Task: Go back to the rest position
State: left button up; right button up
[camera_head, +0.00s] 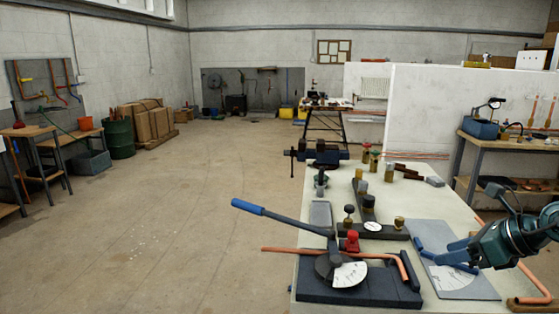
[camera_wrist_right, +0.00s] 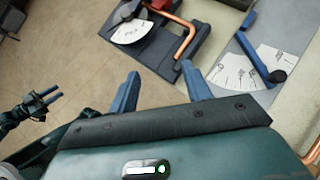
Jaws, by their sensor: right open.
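My right gripper (camera_head: 450,251) reaches in from the right in the head view. It is above the grey dial plate at the bench's right side. Its two blue fingers are wide apart with nothing between them, also in the right wrist view (camera_wrist_right: 160,88). A teal gripper with blue fingers, my left one (camera_wrist_right: 55,94), shows small at the left of the right wrist view. Whether its jaws are open is too small to tell, and it is not in the head view. The pipe bender (camera_head: 360,283) holds a copper pipe (camera_head: 405,272), left of my right gripper.
The dial plate (camera_head: 455,284) with a blue lever (camera_wrist_right: 260,57) lies below my right gripper. A blue-handled lever (camera_head: 285,217) sticks out over the bench's left edge. Blocks and a gauge (camera_head: 373,226) stand further back. Open floor (camera_head: 180,230) lies to the left.

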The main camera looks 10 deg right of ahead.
jog(key=s+a+f+m+t+y+p, duration=0.1)
jog(key=a+f+m+y, duration=0.25)
jog(key=a, duration=0.35)
jog(key=a+f+m+t+y, duration=0.1)
jog(key=a+f+m+y, duration=0.1)
jog(key=a+m, duration=0.35)
jog(key=s+a+f+m+t+y+p, duration=0.1)
jog(key=a+f+m+y, duration=0.1)
jog(key=a, duration=0.6)
pick_arm(q)
jog(key=shift+w+a+r+g+y+p, duration=0.1)
jog(key=shift+a+g+y+p, duration=0.05)
jog(key=shift+a+p, duration=0.3)
jog(key=shift+a+r+g+y+p, duration=0.15)
jog(key=shift+a+p, duration=0.15)
jog(key=shift+a, duration=0.25)
pick_arm(e)
jog(key=s+a+f+m+h, duration=0.2)
jog(key=s+f+m+h, duration=0.2)
jog(key=s+f+m, duration=0.4)
jog(key=s+a+f+m+h, duration=0.3)
jog(key=s+f+m+h, duration=0.2)
jog(key=m, duration=1.5)
jog(key=s+f, duration=0.3)
jog(key=f, duration=0.1)
jog(key=shift+s+f, duration=0.15)
jog(key=shift+f, duration=0.25)
